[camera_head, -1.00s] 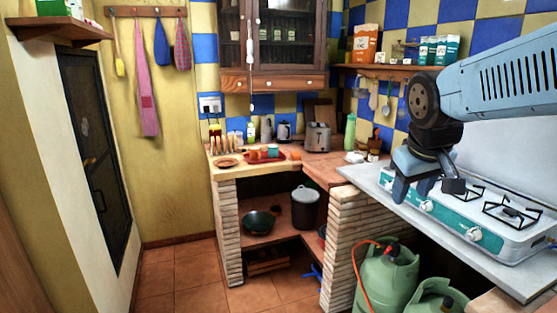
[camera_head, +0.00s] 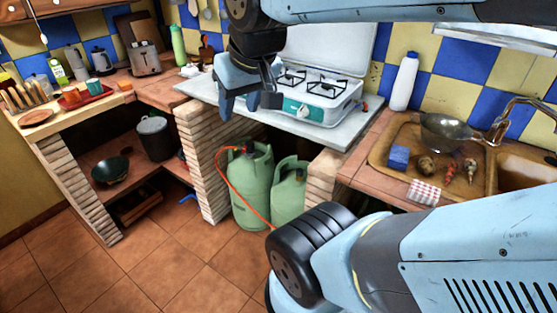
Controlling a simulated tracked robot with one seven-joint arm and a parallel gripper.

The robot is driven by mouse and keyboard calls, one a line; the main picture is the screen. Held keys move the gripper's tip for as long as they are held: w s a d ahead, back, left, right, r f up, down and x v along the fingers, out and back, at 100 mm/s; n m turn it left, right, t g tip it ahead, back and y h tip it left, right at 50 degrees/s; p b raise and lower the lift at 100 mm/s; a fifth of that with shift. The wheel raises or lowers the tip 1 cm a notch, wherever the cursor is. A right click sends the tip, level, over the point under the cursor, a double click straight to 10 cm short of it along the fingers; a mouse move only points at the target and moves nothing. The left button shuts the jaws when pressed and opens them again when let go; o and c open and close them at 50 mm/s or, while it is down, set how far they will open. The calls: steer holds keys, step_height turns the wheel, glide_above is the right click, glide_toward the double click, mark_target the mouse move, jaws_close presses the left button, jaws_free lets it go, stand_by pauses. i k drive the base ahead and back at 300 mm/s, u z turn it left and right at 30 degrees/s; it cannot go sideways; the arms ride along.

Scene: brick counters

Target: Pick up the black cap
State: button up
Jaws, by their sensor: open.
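I cannot make out a separate black cap with certainty in the camera_head view. My gripper (camera_head: 247,101) hangs with its fingers pointing down at the upper middle, in front of the left part of the white gas stove (camera_head: 322,108). Its jaws are apart and nothing shows between them. The stove has dark burner grates on top. My arm crosses the top right of the view, and my other arm links fill the lower right.
Two green gas cylinders (camera_head: 250,185) stand under the stove counter, an orange hose on the left one. A sink area (camera_head: 385,160) with a strainer (camera_head: 452,131), a blue sponge (camera_head: 398,157) and small items lies at right. A white bottle (camera_head: 404,82) stands behind. The tiled floor (camera_head: 170,270) is free.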

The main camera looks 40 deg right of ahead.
mark_target(299, 172)
steer(key=k, duration=1.15)
steer(key=z, duration=0.6)
steer(key=i, duration=1.35)
steer(key=z, duration=0.25)
